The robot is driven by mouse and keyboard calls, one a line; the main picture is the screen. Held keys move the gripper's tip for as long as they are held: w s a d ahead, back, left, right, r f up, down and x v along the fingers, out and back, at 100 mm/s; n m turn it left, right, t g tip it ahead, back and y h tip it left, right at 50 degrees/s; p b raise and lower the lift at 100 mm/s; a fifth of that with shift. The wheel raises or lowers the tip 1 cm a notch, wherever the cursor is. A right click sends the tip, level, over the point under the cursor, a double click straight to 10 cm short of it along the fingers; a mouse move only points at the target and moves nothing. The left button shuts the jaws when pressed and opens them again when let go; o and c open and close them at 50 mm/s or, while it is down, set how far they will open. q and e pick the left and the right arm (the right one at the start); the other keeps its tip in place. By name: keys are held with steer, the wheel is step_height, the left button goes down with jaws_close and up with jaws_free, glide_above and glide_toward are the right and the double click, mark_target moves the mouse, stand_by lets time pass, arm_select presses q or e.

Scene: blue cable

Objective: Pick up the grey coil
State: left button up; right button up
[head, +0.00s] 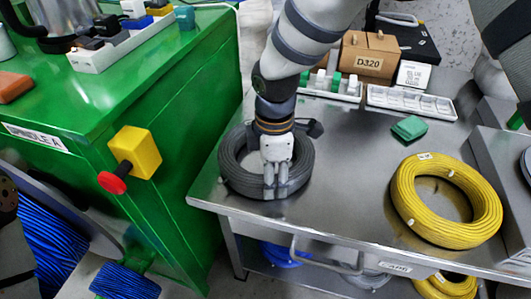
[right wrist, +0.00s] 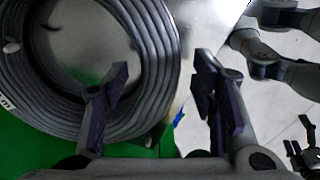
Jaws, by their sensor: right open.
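The grey coil (head: 232,168) lies flat near the left front corner of the steel table. My right gripper (head: 275,190) points down over the coil's front side, fingers apart. In the right wrist view the grey coil (right wrist: 150,60) fills the left side, and my open right gripper (right wrist: 163,85) has one finger over the ring and the other beyond its outer edge. I cannot tell whether a finger touches the coil. A small dark claw-like part at the right edge of the right wrist view may be my left gripper (right wrist: 304,148); its state is unclear.
A yellow coil (head: 402,200) lies at the right of the steel table (head: 350,180). Behind are white trays (head: 410,101), a green block (head: 409,128) and the D320 box (head: 368,58). A green cabinet (head: 190,110) with a yellow-and-red handle (head: 137,152) stands left, close to the coil.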

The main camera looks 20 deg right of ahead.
steer(key=shift+a+f, duration=0.1)
steer(key=shift+f, duration=0.85)
steer(key=shift+w+r, duration=0.15)
jaws_close()
